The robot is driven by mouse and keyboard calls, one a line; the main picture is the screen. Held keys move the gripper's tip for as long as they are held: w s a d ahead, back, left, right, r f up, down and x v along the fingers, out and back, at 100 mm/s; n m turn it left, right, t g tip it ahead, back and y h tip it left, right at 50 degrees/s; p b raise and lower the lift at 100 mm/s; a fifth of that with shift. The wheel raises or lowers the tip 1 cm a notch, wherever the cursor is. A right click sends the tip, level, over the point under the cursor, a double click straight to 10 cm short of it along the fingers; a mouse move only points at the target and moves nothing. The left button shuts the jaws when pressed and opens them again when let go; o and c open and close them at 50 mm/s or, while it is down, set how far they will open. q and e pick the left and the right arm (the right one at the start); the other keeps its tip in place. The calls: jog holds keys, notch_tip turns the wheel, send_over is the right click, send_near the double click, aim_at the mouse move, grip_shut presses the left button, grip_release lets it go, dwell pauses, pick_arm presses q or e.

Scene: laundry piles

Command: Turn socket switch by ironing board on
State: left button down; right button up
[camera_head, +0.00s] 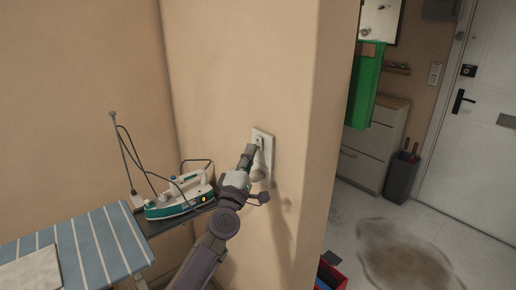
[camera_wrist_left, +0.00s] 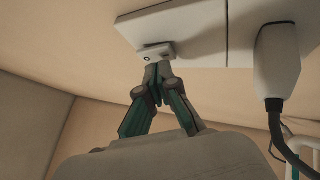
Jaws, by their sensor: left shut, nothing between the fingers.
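The white socket plate (camera_head: 268,138) is on the beige wall to the right of the ironing board (camera_head: 90,243). In the left wrist view, the socket plate (camera_wrist_left: 205,35) shows from below, with a small white switch (camera_wrist_left: 155,51) sticking out of it. The switch's position is unclear. My right gripper is out of view.
A white plug with a dark cable (camera_wrist_left: 275,65) sits in the plate beside the switch. A teal and white iron (camera_head: 180,198) stands at the board's end, close to my left arm. The wall corner is just right of the socket. A red crate (camera_head: 332,272) is on the floor.

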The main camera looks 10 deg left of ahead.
pick_arm(q)
jog(key=shift+s+a, duration=0.3)
jog(key=shift+s, duration=0.15)
jog(key=s+a+p, duration=0.1)
jog(key=s, duration=0.1)
jog(key=s+a+p, duration=0.1)
jog(key=a, duration=0.1)
jog(key=shift+s+r, duration=0.4)
